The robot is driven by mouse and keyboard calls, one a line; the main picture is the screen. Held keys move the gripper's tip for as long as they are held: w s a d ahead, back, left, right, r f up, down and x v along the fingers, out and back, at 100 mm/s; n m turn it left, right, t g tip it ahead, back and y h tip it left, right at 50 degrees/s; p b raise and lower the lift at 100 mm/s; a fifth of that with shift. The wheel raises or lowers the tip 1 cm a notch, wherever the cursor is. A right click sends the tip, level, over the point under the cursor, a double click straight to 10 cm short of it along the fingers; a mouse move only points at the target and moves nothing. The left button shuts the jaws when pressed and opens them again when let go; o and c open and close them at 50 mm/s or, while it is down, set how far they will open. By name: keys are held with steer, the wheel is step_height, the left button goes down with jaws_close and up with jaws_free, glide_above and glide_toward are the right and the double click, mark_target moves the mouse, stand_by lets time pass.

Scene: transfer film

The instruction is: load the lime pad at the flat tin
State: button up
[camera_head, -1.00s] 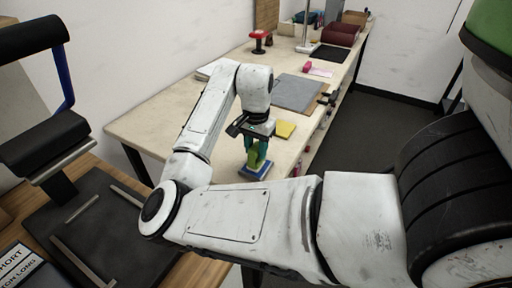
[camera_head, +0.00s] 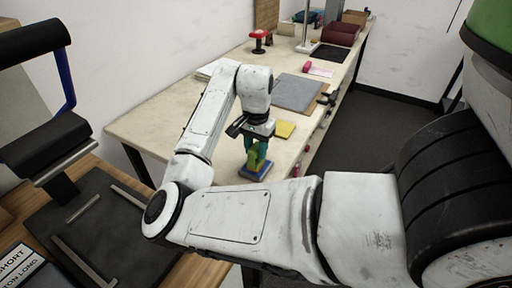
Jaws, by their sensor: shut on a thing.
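My gripper (camera_head: 257,152) has teal fingers that point down over the near part of the pale workbench. It is shut on the lime pad (camera_head: 254,160), a small yellow-green thing. The flat tin (camera_head: 264,174), low and blue-edged, lies on the bench directly below the pad. The pad is at or just above the tin's top; I cannot tell whether they touch. My fingers hide part of the pad, and the pad hides part of the tin.
A yellow sheet (camera_head: 284,129) and a grey mat (camera_head: 297,93) lie behind my gripper. A red-topped stand (camera_head: 259,41) is farther back. White paper (camera_head: 217,69) lies near the wall. The bench (camera_head: 150,123) is clear at left.

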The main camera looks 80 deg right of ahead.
steer(key=shift+f, duration=0.1)
stand_by(0.3)
step_height(320, 180, up, 7)
steer(key=p, duration=0.7)
stand_by(0.9)
